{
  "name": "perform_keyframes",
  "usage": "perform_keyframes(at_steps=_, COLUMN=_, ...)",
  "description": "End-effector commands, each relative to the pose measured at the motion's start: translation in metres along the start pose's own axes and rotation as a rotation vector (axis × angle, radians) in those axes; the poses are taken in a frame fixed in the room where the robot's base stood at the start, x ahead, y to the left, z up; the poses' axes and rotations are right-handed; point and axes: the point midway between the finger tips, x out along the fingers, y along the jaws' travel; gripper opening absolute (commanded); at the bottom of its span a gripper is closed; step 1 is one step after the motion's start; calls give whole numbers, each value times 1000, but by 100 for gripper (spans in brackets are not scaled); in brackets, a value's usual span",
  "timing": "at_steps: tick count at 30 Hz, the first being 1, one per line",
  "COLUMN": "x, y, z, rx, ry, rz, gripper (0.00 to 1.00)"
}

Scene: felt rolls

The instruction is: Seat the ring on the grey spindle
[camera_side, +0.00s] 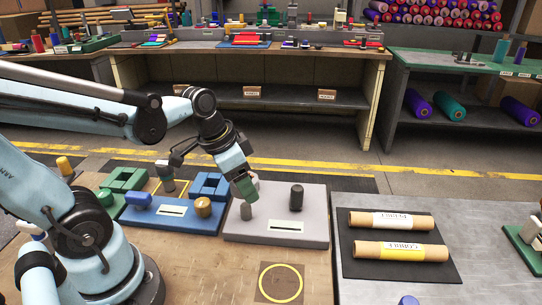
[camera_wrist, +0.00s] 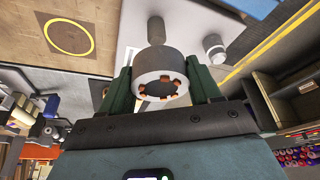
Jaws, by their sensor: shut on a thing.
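My gripper (camera_side: 243,190) has green fingers and is shut on a grey ring (camera_wrist: 158,62). In the wrist view (camera_wrist: 160,88) the fingers press on either side of the ring. Its open end faces the camera and shows copper-coloured teeth inside. In the side view the fingers largely hide the ring. The grey spindle (camera_side: 246,212) stands upright on a light grey board (camera_side: 262,233), just below the fingertips. In the wrist view the spindle (camera_wrist: 156,28) shows beyond the ring, not through its bore. One end is hidden by the ring, so I cannot tell whether they touch.
A black post (camera_side: 297,197) stands to the right on the same board. A pale post (camera_wrist: 214,46) stands at its back. A blue board (camera_side: 160,222) with coloured parts lies left. A yellow circle (camera_side: 281,283) marks bare tabletop in front. Two labelled rolls (camera_side: 392,221) lie right.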

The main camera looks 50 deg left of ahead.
Motion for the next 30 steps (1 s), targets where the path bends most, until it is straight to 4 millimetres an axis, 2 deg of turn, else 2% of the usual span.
perform_keyframes(at_steps=15, x=0, y=0, z=0, rx=0, ry=0, rz=0, gripper=8)
perform_keyframes(at_steps=30, x=17, y=0, z=6, rx=0, ry=0, rz=0, gripper=8)
